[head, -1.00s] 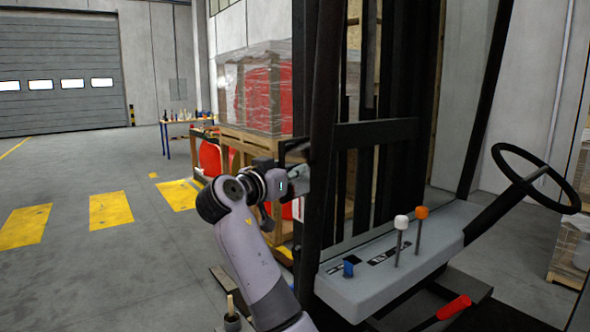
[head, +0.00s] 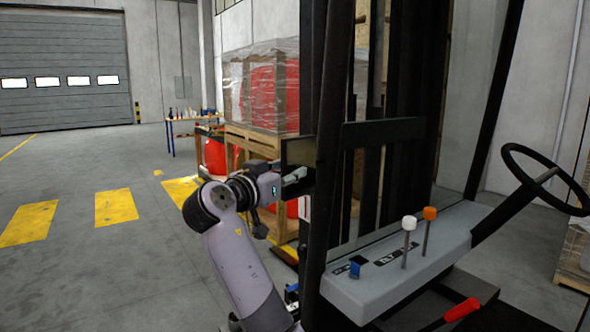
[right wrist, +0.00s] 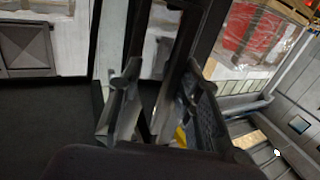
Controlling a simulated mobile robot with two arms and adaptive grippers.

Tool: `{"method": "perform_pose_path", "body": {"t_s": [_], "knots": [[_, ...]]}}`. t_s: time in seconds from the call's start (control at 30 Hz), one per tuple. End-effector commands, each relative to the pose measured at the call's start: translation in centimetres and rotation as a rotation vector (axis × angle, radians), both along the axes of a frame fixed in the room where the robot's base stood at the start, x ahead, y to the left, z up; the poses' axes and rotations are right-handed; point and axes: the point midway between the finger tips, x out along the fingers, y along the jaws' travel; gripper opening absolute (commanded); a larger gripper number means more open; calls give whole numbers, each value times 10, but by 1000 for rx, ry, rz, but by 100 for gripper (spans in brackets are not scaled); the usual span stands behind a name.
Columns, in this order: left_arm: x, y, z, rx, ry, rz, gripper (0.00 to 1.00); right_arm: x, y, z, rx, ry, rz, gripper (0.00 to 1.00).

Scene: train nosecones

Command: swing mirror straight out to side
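The mirror (head: 297,151) looks like a small dark panel on the left side of the forklift's black front pillar (head: 330,140) in the head view. My right gripper (head: 296,176) is just below and against it, its light grey fingers pointing right toward the pillar. In the right wrist view the two fingers (right wrist: 162,105) stand apart, on either side of a dark upright edge that may be the mirror's frame. I cannot tell whether they touch it. My left gripper is not in view.
The forklift's grey console (head: 400,262) with levers and its steering wheel (head: 545,180) are at the right. A wrapped pallet load (head: 262,90) stands behind the mirror. The floor at the left, with yellow markings (head: 117,207), is clear.

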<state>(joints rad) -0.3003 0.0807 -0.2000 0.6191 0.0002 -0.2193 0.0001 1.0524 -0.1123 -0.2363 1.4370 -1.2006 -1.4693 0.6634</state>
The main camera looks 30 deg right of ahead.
Motion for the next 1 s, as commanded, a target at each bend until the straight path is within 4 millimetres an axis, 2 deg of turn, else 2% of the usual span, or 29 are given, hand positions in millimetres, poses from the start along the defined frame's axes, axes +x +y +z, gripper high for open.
{"method": "perform_pose_path", "body": {"t_s": [0.03, 0.2, 0.4, 0.77, 0.83, 0.93, 0.97, 1.0], "knots": [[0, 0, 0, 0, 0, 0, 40, -6, 12, 0, 3, -1, 5, 32], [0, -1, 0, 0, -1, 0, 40, -25, 42, 0, 2, -1, 6, 32], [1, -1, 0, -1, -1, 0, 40, -40, 65, 1, 1, -1, 5, 32], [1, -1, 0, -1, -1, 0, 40, -44, 72, 0, 1, -1, 3, 32], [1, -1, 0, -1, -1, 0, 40, -44, 72, 0, 0, 1, 3, 30], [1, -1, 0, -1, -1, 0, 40, -34, 72, -16, -16, 42, 24, 23], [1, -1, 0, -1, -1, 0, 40, -27, 73, -28, -26, 72, 38, 21], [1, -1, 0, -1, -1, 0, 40, -15, 75, -48, -44, 125, 67, 18]]}}
